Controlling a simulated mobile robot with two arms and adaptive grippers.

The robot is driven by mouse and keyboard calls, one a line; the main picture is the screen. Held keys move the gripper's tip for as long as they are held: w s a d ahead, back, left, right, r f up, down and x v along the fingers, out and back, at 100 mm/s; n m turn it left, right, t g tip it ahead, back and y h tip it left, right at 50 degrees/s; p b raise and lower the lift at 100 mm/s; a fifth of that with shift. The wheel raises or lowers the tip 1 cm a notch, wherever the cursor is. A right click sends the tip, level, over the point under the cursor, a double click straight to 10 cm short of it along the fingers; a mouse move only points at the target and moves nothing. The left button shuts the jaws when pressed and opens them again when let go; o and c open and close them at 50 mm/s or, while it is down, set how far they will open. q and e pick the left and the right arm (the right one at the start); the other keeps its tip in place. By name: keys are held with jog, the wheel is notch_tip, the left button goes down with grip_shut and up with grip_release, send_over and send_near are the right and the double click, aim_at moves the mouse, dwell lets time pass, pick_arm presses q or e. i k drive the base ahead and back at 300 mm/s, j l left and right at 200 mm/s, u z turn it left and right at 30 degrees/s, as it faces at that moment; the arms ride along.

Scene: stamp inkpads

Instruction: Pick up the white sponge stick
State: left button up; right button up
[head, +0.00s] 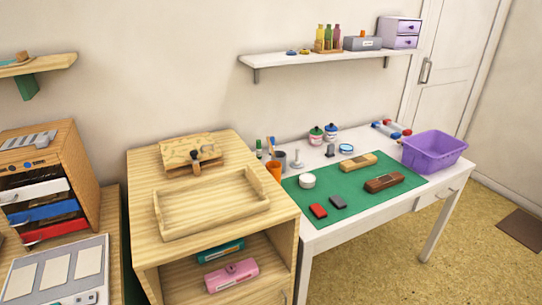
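A small white upright piece with a thin stem (297,161) stands on the white desk, behind the green mat (346,206). It looks like the white sponge stick, but it is too small to be sure. A grey cup (281,159) and an orange cup (274,171) stand just left of it. A round white tub (307,181) sits in front of it on the mat's back left part. Neither of my grippers shows in the head view.
Red and grey inkpads (318,211), a tan block (358,162) and a brown block (384,183) lie on the mat. A purple basket (434,151) stands at the desk's right. A wooden cabinet with a tray (176,229) adjoins the desk's left. Floor (400,265) in front is clear.

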aim_at(296, 161)
jog(key=i+l+u, duration=0.1)
jog(key=l, duration=0.25)
jog(key=i+l+u, duration=0.1)
jog(key=i+l, duration=0.15)
jog(key=i+l+u, duration=0.1)
jog(key=l, duration=0.35)
jog(key=i+l, duration=0.2)
jog(key=l, duration=0.2)
jog(key=i+l+u, duration=0.15)
jog(key=l, duration=0.2)
jog(key=i+l+u, duration=0.1)
jog(key=l, duration=0.3)
